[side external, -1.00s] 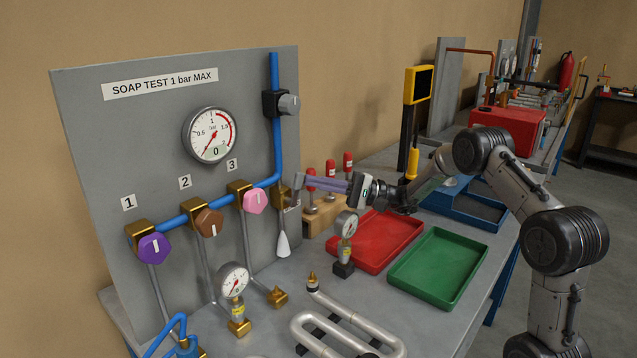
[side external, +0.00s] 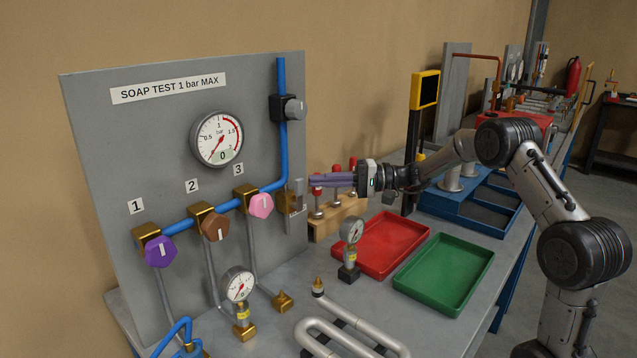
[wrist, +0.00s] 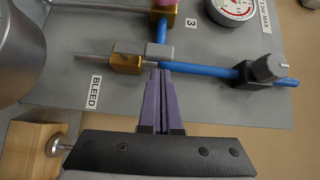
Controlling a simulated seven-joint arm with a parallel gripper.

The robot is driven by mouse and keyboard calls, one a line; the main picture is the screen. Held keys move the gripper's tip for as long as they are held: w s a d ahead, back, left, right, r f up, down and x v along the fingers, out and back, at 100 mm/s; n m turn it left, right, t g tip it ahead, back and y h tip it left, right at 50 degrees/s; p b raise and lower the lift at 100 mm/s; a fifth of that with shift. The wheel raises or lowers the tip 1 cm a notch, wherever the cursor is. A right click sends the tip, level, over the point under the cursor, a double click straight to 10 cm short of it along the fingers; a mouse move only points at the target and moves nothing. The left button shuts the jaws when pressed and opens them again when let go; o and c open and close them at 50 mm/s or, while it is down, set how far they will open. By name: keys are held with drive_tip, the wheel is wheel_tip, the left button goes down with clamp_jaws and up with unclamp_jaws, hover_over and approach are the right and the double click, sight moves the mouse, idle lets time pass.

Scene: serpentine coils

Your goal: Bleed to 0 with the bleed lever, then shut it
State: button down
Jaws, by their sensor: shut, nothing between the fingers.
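The bleed valve is a brass body (wrist: 128,62) beside the BLEED label (wrist: 92,92), at the panel's right edge in the side view. Its grey bleed lever (wrist: 158,52) shows in the wrist view and, small, in the side view (side external: 299,195). My gripper (wrist: 160,70) has its purple fingers together, with the tips right at the lever; I cannot tell whether they touch. In the side view my gripper (side external: 312,180) comes in from the right. The panel gauge (side external: 222,139) has its red needle pointing down-left, near the scale's zero end.
Purple (side external: 160,251), brown (side external: 214,227) and pink (side external: 261,205) knobs sit left of the bleed valve. A wooden block (side external: 335,217) with red-topped tools stands just below my gripper. Red (side external: 385,243) and green (side external: 445,275) trays lie on the bench.

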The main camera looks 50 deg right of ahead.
drive_tip(key=w+d+v, duration=0.1)
drive_tip(key=v, duration=1.1)
drive_tip(key=s+a+r+n+g+y, duration=0.1)
drive_tip(key=a+r+n+g, duration=0.25)
drive_tip(key=a, duration=0.45)
drive_tip(key=a+r+n+g+y, duration=0.1)
drive_tip(key=a+r+n+g, duration=0.1)
drive_tip(key=a+r, duration=0.45)
drive_tip(key=s+a+f+n+g+h, duration=0.1)
drive_tip(key=s+a+n+g+h, duration=0.3)
drive_tip(key=s+a, duration=0.9)
drive_tip(key=s+a+f+h, duration=0.2)
drive_tip(key=s+f+h, duration=0.15)
drive_tip(key=s, duration=0.45)
drive_tip(key=s+d+f+t+h, duration=0.2)
drive_tip(key=s+d+f+h, duration=0.4)
drive_tip(key=d+f, duration=0.3)
drive_tip(key=shift+d+m+h, duration=0.35)
drive_tip(key=shift+d+h, duration=0.2)
drive_tip(key=shift+d, duration=0.35)
